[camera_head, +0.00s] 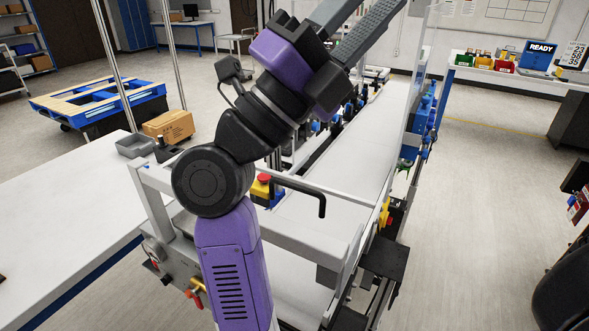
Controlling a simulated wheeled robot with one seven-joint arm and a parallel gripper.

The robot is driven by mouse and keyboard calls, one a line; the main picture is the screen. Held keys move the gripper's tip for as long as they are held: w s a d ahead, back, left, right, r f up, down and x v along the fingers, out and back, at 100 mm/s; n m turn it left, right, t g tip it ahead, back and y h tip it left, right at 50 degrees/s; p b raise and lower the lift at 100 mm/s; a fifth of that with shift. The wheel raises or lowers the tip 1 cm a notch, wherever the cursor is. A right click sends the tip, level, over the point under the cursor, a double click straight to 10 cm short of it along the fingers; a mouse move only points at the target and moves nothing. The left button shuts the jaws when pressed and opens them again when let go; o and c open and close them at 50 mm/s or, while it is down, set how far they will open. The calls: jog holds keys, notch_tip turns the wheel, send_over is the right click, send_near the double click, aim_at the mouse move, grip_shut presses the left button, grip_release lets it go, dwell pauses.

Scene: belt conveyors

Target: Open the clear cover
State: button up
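A clear, see-through panel (424,62) with a pale edge stands upright along the right side of the white conveyor belt (345,150). It looks like the clear cover, but its outline is faint, its top is cut off by the frame, and I cannot tell how it is hinged. My gripper (374,8) is raised in front of the belt, pointing up and right. Its two grey fingers are spread apart with nothing seen between them, and their tips reach the top edge. It appears left of the panel; whether they touch is unclear. My arm hides part of the belt's left side.
A pale frame (290,236) crosses the belt's near end, with a bent black rod (312,190) and a red-topped yellow button box (262,186) close by. A white table (60,215) is at left. Open floor (490,190) lies right of the conveyor.

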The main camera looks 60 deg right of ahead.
jog(key=s+d+f+n+t+y, duration=0.1)
jog(key=s+d+f+t+y, duration=0.3)
jog(key=d+f+y, duration=0.15)
jog(key=n+t+y, duration=1)
jog(key=t+y, duration=0.3)
jog(key=y, duration=0.1)
send_near(295, 185)
jog(key=shift+g+h, duration=0.25)
jog(key=shift+g, duration=0.05)
jog(key=f, duration=0.5)
jog(key=d+f, duration=0.1)
jog(key=f, duration=0.1)
jog(key=shift+w+f+p, duration=0.2)
jog(key=shift+f+p, duration=0.2)
jog(key=shift+c, duration=0.4)
grip_shut()
